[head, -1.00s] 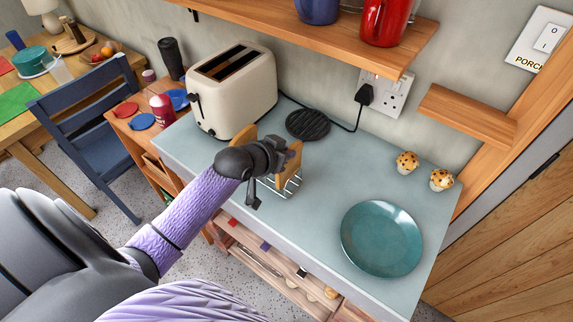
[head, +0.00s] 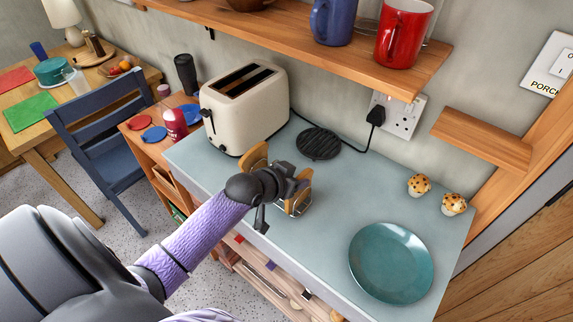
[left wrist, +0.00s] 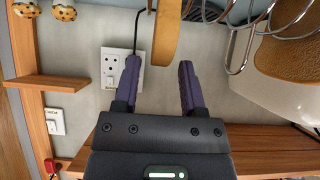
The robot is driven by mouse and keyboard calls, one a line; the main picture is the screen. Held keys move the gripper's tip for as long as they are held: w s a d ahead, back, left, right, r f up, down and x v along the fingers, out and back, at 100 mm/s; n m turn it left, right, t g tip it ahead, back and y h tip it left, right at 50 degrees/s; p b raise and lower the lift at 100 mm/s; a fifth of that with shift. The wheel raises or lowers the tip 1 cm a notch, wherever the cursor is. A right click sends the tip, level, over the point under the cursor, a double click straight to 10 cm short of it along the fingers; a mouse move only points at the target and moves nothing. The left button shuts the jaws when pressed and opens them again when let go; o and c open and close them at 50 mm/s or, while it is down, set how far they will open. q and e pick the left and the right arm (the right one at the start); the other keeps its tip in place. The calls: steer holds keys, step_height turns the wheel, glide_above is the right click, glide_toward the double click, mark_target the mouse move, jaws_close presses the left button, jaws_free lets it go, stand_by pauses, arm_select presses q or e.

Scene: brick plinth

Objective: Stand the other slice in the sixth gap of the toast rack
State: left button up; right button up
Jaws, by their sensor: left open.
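My left gripper (head: 294,188) is over the toast rack (head: 293,212) on the counter, and its jaws are open. In the left wrist view, the two purple fingers (left wrist: 159,66) are apart, with one toast slice (left wrist: 164,32) seen edge-on between their tips, clear of both. That slice also shows beyond my gripper in the head view (head: 301,200), low among the wires. The other slice (head: 254,156) stands at the toaster end of the rack and shows behind wires in the wrist view (left wrist: 285,62). My gripper hides much of the rack, so I cannot tell which gap holds the nearer slice.
The cream toaster (head: 243,110) stands behind the rack, with a black trivet (head: 319,142) beside it. A teal plate (head: 391,263) and two muffins (head: 419,184) are to the right. A wooden shelf with mugs (head: 404,32) overhangs the back. Counter between rack and plate is clear.

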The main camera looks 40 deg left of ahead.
arm_select(q)
steer(key=d+p+v, duration=0.1)
steer(key=p+v, duration=0.2)
steer(key=v, duration=0.9)
steer(key=s+f+n+g+y, duration=0.1)
steer(key=s+f+g, duration=0.35)
steer(key=f, duration=0.75)
steer(key=s+f+g+y, duration=0.1)
steer(key=s+f, duration=0.6)
steer(key=f, duration=0.5)
steer(key=s+d+f+m+g, duration=0.1)
steer(key=s+d+f+g, duration=0.1)
steer(key=s, duration=0.5)
steer(key=s+d+f+m+g+h, duration=0.1)
steer(key=s+d+f+g, duration=0.1)
steer(key=s+d+f, duration=0.3)
steer(key=s+f, duration=0.1)
steer(key=s, duration=0.2)
steer(key=shift+s+f+m, duration=0.35)
steer(key=shift+m, duration=0.05)
steer(key=shift+d+g, duration=0.1)
steer(key=shift+g, duration=0.15)
step_height(320, 180, down, 14)
steer(key=s+b, duration=0.1)
steer(key=b, duration=1.3)
steer(key=shift+a, duration=0.4)
